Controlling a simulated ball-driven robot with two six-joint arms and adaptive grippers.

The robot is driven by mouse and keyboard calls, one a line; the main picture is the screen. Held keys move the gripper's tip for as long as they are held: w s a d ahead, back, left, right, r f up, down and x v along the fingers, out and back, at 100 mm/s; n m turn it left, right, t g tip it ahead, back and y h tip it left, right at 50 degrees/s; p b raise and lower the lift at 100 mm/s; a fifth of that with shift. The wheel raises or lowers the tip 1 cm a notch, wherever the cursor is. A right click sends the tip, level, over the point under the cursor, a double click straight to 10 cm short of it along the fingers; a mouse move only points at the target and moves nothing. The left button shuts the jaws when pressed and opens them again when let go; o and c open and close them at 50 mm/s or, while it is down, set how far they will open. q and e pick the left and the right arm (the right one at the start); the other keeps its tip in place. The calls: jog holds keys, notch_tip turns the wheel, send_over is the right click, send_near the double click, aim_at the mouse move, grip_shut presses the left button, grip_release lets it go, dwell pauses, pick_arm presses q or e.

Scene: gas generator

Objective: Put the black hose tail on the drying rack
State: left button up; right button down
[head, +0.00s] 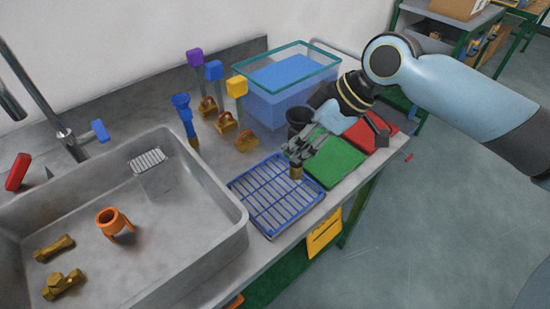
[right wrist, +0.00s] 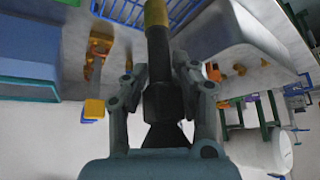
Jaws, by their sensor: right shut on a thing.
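The black hose tail (head: 298,116) is in my right gripper (head: 301,148), flared end up and brass end down. In the right wrist view, the fingers close on the black body (right wrist: 162,100) of the hose tail, with its yellow-brass end pointing away. The drying rack (head: 258,207), a blue frame with pale slats, lies flat on the counter. The brass end appears at the rack's upper right edge in the head view; whether it touches cannot be told. Part of the rack (right wrist: 130,10) shows at the top of the right wrist view. My left gripper is not in view.
A sink (head: 225,215) with an orange part (head: 114,223) and brass fittings is left of the rack. A blue hose tail (head: 184,112) stands behind. A blue-filled tank (head: 290,85) is at the back. Green (head: 336,162) and red (head: 362,135) mats lie right.

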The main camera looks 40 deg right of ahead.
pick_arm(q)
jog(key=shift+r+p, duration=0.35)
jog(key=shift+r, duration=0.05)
pick_arm(e)
jog(key=x, duration=0.5)
jog(key=w+x, duration=0.1)
jog(key=x, duration=0.2)
jog(key=shift+d, duration=0.3)
jog(key=shift+f, duration=0.1)
jog(key=shift+f, duration=0.15)
jog(key=c, duration=0.9)
grip_release()
jog(key=shift+c, duration=0.2)
